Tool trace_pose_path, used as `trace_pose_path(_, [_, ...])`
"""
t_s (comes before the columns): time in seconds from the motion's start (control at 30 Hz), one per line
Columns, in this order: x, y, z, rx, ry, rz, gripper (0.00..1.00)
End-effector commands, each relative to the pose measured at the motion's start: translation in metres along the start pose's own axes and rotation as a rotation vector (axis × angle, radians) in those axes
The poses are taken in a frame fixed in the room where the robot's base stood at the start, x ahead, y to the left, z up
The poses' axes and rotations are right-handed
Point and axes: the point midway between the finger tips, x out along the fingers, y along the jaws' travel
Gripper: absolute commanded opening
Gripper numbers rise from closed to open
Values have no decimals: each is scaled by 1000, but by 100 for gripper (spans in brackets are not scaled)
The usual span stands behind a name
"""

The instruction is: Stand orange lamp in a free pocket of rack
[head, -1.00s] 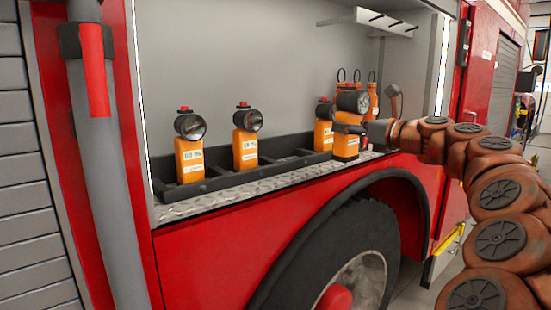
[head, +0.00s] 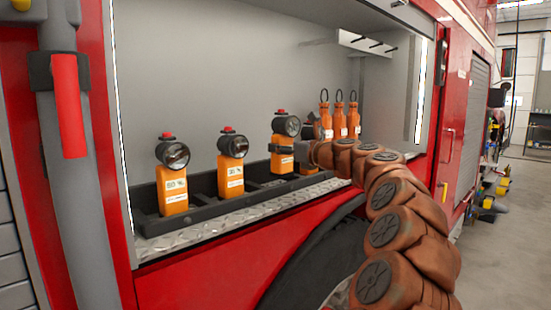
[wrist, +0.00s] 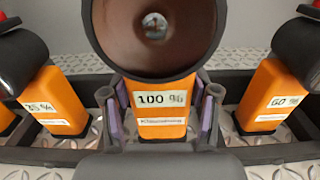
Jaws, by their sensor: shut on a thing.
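My gripper (wrist: 161,112) is shut on an orange lamp (wrist: 160,124) with a round dark head and a "100 %" label. In the head view the held lamp (head: 286,128) is upright, in line with the black rack (head: 200,203), between two other lamps. Its base is at about rack height; I cannot tell whether it rests in a pocket. In the wrist view a "35 %" lamp (wrist: 55,100) stands to its left and a "60 %" lamp (wrist: 272,98) to its right. My gripper partly hides the right one in the head view (head: 308,133).
Another orange lamp (head: 172,188) stands at the rack's left end. Three orange bottles with wire loops (head: 340,124) stand right of the rack. A hook rail (head: 366,44) hangs above them. The rack lies on a diamond-plate shelf (head: 190,236) inside the truck's compartment.

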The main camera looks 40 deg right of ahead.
Motion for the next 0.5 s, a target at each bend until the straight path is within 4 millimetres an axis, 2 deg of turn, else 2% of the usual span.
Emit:
trace_pose_path(0.37, [29, 4, -3, 1, 2, 4, 0])
trace_pose_path(0.5, [27, 4, -18, 2, -2, 2, 0])
